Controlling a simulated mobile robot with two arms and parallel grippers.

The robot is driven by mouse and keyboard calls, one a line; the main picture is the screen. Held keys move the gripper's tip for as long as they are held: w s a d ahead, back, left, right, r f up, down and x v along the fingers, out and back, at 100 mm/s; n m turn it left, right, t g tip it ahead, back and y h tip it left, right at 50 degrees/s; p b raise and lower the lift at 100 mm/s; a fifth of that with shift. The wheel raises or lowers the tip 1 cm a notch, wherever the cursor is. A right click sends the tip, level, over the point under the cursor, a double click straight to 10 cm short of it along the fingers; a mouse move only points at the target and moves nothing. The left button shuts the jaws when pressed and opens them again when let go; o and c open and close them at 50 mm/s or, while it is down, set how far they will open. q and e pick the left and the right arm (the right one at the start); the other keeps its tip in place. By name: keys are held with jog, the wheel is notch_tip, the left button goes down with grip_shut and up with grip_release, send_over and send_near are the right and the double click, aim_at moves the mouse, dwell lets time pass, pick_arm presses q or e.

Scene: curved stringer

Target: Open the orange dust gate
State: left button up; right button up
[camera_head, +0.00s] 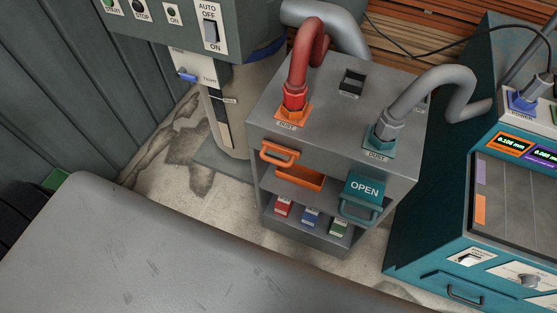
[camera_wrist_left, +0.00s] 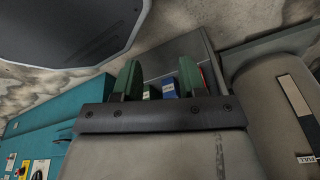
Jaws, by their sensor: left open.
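In the head view, the orange dust gate (camera_head: 278,153) is at the upper left front of a grey cabinet (camera_head: 390,160), below an orange port marked DUST (camera_head: 293,113). It has an orange loop handle, and an orange tray-like part (camera_head: 300,178) sits just below it. My left gripper (camera_wrist_left: 159,63) shows only in the left wrist view. Its two green fingers are apart with nothing held between them, pointing toward the cabinet's lower shelf. The orange gate cannot be made out in that view. My right gripper is in neither view.
A teal gate with an OPEN plate (camera_head: 364,188) hangs at the cabinet's right front. Red, blue (camera_head: 310,215) and green boxes sit on the lower shelf. A grey bench top (camera_head: 130,250) fills the lower left. A teal machine (camera_head: 440,215) stands at right.

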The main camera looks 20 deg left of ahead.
pick_arm(q)
jog(key=w+d+r+m+t+b, duration=0.2)
jog(key=w+d+r+m+t, duration=0.15)
jog(key=w, duration=0.55)
jog(key=m+t+b, duration=0.6)
jog(key=m+t, duration=0.3)
jog(key=m, duration=0.1)
send_near(278, 161)
jog(key=x, duration=1)
jog(key=shift+w+f+p, duration=0.1)
jog(key=shift+f+p, duration=0.25)
jog(key=shift+c, duration=0.3)
grip_shut()
